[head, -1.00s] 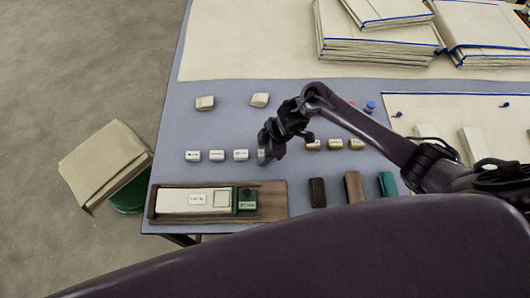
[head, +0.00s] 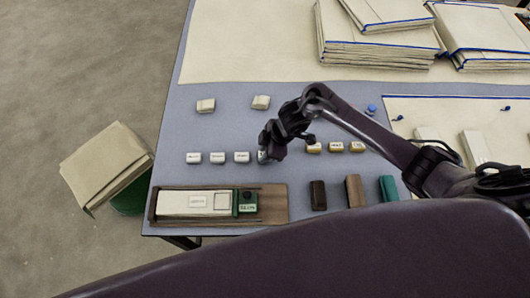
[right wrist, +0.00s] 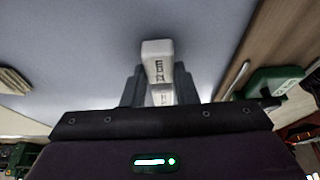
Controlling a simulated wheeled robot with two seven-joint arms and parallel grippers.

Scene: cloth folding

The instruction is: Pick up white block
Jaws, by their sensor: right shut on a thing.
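A row of small white blocks with dark lettering lies on the blue-grey table top; the left one (head: 193,158), the middle one (head: 217,157) and another (head: 241,157) are in plain view. At the row's right end my right gripper (head: 263,157) is low at the table and shut on a white block. In the right wrist view the lettered white block (right wrist: 157,62) sits between the two fingers (right wrist: 157,88). Its lower part is partly hidden, and I cannot tell whether it touches the table. My left gripper is not in view.
Yellow blocks (head: 336,147) lie right of the gripper. A brown tray (head: 272,205) with a white and green box is in front, beside brown, tan and green blocks (head: 389,188). Two pale blocks (head: 205,105) lie behind. Folded cloths (head: 375,40) are stacked at the back.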

